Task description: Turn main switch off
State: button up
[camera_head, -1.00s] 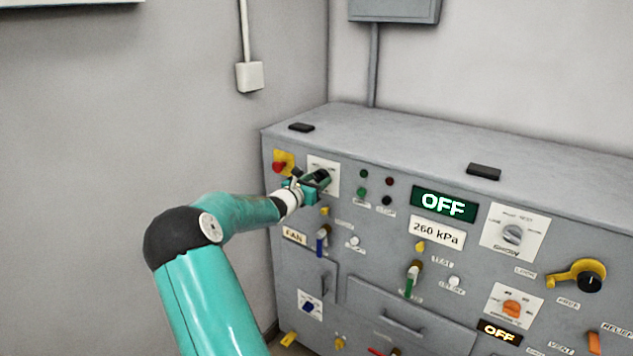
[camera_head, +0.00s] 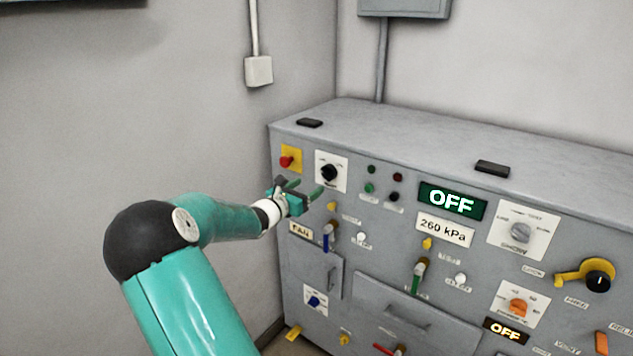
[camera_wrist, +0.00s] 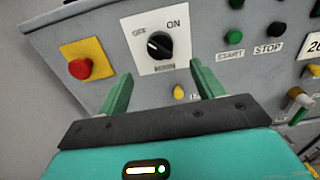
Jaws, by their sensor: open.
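The main switch is a black rotary knob (camera_head: 329,172) on a white plate at the panel's upper left. In the wrist view the knob (camera_wrist: 159,45) lies ahead, between and beyond the fingers, with OFF marked upper left and ON upper right. Its white pointer mark points up and left, toward the OFF side. My gripper (camera_head: 303,189) is open and empty, just below and in front of the plate, apart from the knob. Its two green fingers also show in the wrist view (camera_wrist: 158,88).
A red button (camera_head: 286,161) on a yellow plate is left of the knob. START (camera_wrist: 234,36) and STOP (camera_wrist: 275,29) buttons are right. A blue-handled valve (camera_head: 327,237) is below. A green display (camera_head: 451,201) reads OFF. A wall (camera_head: 150,120) stands left of the panel.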

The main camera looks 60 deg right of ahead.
jog(key=shift+w+a, duration=0.15)
jog(key=shift+a, duration=0.95)
jog(key=shift+w+a, duration=0.15)
jog(key=shift+a, duration=0.9)
jog(key=s+a+r+m+t+y, duration=0.1)
jog(key=a+m+y, duration=0.4)
jog(key=a, duration=1.3)
jog(key=s+a+r+m+t+y, duration=0.1)
jog(key=s+a+m+t+y, duration=0.3)
jog(key=a, duration=1.4)
jog(key=s+a+r+m+t+y, duration=0.1)
jog(key=s+a+m+t+y, duration=0.2)
jog(key=a, duration=1.6)
jog(key=m+y, duration=0.4)
jog(key=y, duration=0.1)
jog(key=shift+s+r+y, duration=0.15)
jog(key=shift+r+y, duration=0.05)
jog(key=shift+y, duration=0.2)
jog(key=c, duration=0.7)
jog(key=shift+d+m, duration=0.1)
jog(key=shift+m, duration=0.2)
